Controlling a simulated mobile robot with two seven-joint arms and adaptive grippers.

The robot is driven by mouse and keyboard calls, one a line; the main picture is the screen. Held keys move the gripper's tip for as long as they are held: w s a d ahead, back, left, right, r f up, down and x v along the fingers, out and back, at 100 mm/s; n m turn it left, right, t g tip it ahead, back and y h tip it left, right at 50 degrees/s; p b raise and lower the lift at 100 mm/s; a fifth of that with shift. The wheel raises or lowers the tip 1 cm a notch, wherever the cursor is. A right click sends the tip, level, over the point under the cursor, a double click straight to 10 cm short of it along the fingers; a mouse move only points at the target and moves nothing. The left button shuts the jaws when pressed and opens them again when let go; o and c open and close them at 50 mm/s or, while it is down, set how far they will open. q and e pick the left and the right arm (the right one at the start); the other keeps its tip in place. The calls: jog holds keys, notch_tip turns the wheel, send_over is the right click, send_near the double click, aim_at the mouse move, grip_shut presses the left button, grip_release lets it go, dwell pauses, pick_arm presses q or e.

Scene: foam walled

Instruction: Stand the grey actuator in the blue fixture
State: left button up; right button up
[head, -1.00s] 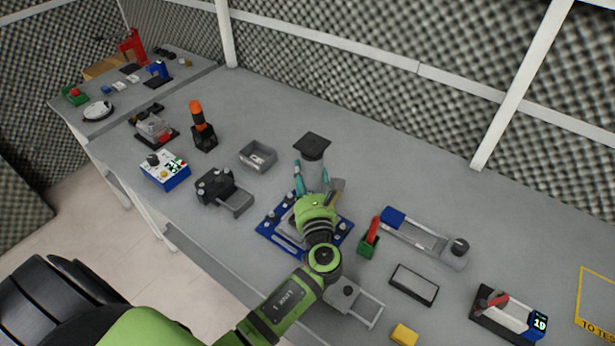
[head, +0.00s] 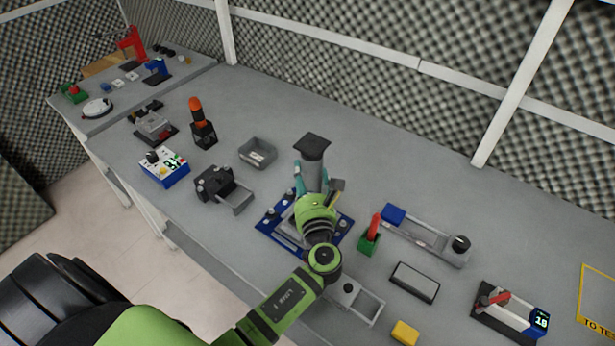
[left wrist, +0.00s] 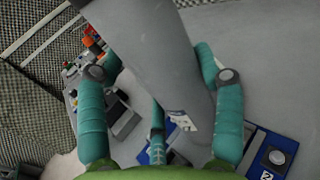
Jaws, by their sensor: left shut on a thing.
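The grey actuator (head: 313,168) is a grey cylinder with a dark square end plate on top; it stands roughly upright in the head view. My left gripper (head: 311,183) is shut on it, with teal fingers on either side of its body. In the left wrist view the actuator (left wrist: 165,60) fills the middle between the fingers. The blue fixture (head: 267,230) lies flat on the bench under my left gripper, its middle hidden by my wrist. Parts of the fixture (left wrist: 258,152) show in the left wrist view. The actuator's lower end is hidden, so I cannot tell whether it touches the fixture. My right gripper is not in view.
Left of the fixture are a black clamp block (head: 214,183) and a grey bin (head: 257,153). Close on the right are a green holder with a red handle (head: 369,241) and a slide rig (head: 425,236). The bench behind the actuator is clear.

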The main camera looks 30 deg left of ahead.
pick_arm(q)
jog(key=shift+f, duration=0.2)
jog(key=o, duration=1.8)
jog(key=shift+s+f, duration=0.15)
jog(key=shift+s+d, duration=0.25)
jog(key=shift+d, duration=0.05)
jog(key=v, duration=1.1)
jog(key=shift+s, duration=0.1)
